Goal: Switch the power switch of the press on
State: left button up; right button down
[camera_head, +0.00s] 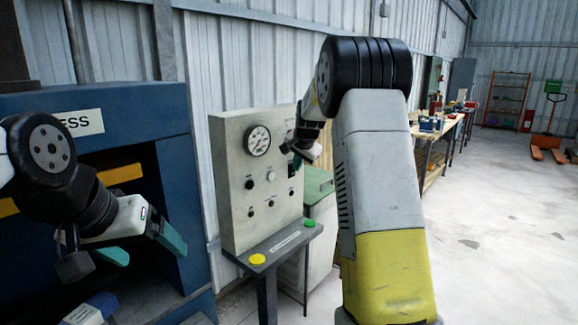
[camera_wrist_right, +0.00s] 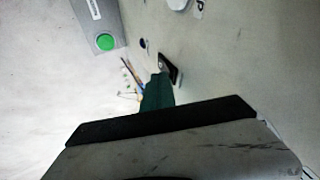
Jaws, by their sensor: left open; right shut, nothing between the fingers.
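The press's grey control panel (camera_head: 236,185) stands upright beside the blue press (camera_head: 160,110), with a round gauge, knobs and small buttons on its face. My right gripper (camera_head: 297,158) is shut and empty, close to the panel's right side. In the right wrist view its green fingertips (camera_wrist_right: 157,95) are beside a small black-framed switch (camera_wrist_right: 172,69); I cannot tell whether they touch, nor read the switch's position. The gripper hides part of this area in the head view. My left gripper (camera_head: 145,248) is open and empty in front of the press.
A dark ledge below the panel carries a yellow button (camera_head: 257,259) and a green button (camera_head: 309,223). A green-topped cabinet (camera_head: 318,186) stands right behind the panel. A workbench (camera_head: 436,150) with items stands further back.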

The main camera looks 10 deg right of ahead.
jog(key=shift+w+a+r, duration=0.15)
jog(key=shift+w+a, duration=0.05)
jog(key=shift+r, duration=0.1)
jog(key=shift+r, duration=0.7)
